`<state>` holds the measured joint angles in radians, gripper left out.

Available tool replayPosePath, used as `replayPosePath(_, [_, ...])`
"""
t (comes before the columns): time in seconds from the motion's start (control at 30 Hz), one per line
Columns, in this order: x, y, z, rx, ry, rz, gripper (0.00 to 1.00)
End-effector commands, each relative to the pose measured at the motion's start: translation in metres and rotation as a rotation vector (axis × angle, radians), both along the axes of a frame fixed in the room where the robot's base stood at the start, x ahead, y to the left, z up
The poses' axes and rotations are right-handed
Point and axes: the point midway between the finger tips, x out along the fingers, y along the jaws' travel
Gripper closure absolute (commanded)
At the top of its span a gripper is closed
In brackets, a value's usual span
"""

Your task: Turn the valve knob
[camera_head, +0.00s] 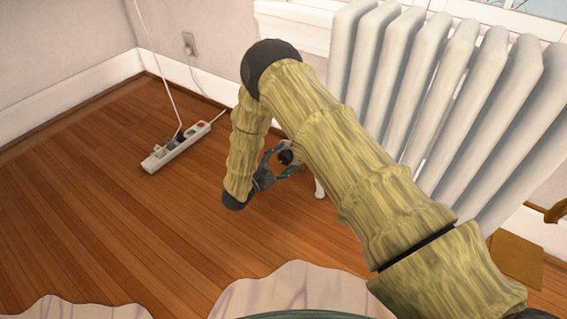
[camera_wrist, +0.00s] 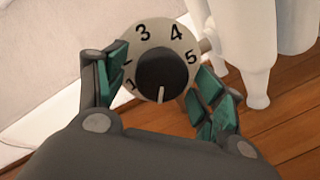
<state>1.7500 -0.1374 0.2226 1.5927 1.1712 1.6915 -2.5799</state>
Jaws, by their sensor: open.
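The valve knob (camera_wrist: 161,75) shows in the wrist view as a dark round cap on a pale dial with numbers around it. The numbers 3, 4 and 5 are readable, and a light pointer mark is at the bottom of the cap. My gripper (camera_wrist: 158,88) is open, with one green-padded finger on each side of the dial. I cannot tell whether the pads touch it. In the head view my gripper (camera_head: 278,163) is low beside the radiator's left end, and the knob (camera_head: 285,157) is a small dark shape between the fingers, partly hidden by my arm.
A white ribbed radiator (camera_head: 445,90) stands right of the knob; its foot (camera_wrist: 258,88) is close in the wrist view. A power strip (camera_head: 176,147) with a cord lies on the wooden floor to the left. A pale wavy-edged rug (camera_head: 285,290) is in front.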

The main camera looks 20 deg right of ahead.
Motion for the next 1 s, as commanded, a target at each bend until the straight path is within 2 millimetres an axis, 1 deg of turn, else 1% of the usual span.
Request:
replayPosePath(0.13, [0.0036,-0.0058,0.0002,0.000,-0.001,-0.001,0.31])
replayPosePath(0.4, [0.0041,-0.0065,0.0010,0.000,-0.001,-0.001,0.31])
replayPosePath(0.43, [0.0041,-0.0064,0.0010,-0.001,-0.002,0.000,0.33])
replayPosePath(0.47, [0.0040,-0.0065,0.0009,0.000,-0.001,-0.001,0.39])
replayPosePath(0.5, [0.0040,-0.0065,0.0009,-0.001,-0.002,0.000,0.46])
replayPosePath(0.67, [0.0040,-0.0064,0.0008,0.000,-0.001,-0.001,0.75])
replayPosePath(0.7, [0.0040,-0.0064,0.0008,0.000,-0.001,-0.001,0.77])
replayPosePath(1.0, [0.0036,-0.0061,0.0028,0.016,-0.022,0.000,0.77])
